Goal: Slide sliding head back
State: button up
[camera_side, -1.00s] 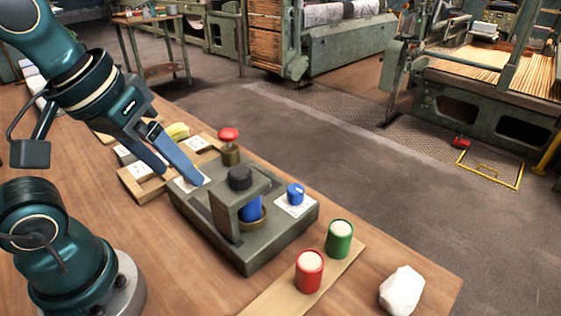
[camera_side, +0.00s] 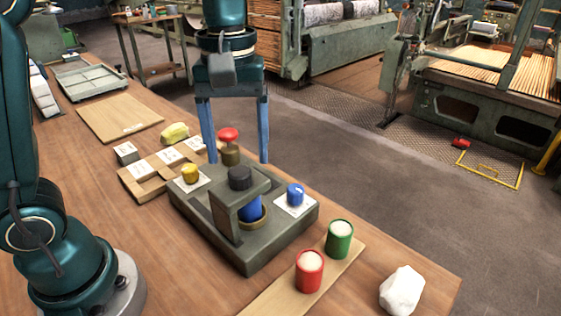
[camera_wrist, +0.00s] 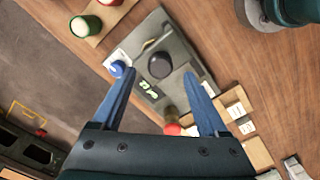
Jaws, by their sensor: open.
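The sliding head (camera_side: 224,212) is a grey bracket with a black knob (camera_side: 240,177) on top, standing on the grey device base (camera_side: 212,233). A blue cylinder (camera_side: 252,208) stands beside the bracket in a brass ring. In the wrist view the black knob (camera_wrist: 160,65) lies between my fingertips. My gripper (camera_side: 238,158) is open and empty, pointing down behind the head in the side view. Its blue fingers appear on either side of a red-topped brass post (camera_side: 229,136); I cannot tell their exact depth. The red top also shows in the wrist view (camera_wrist: 172,129).
A yellow knob (camera_side: 190,173) and a blue knob (camera_side: 295,194) sit on white cards on the base. Red (camera_side: 309,272) and green (camera_side: 339,239) cups stand on a board at front, near a white lump (camera_side: 401,290). A wooden rack with white blocks is at left.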

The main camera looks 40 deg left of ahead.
aim_at(239, 170)
jog(key=shift+f, duration=1.8)
jog(key=shift+c, duration=0.4)
grip_shut()
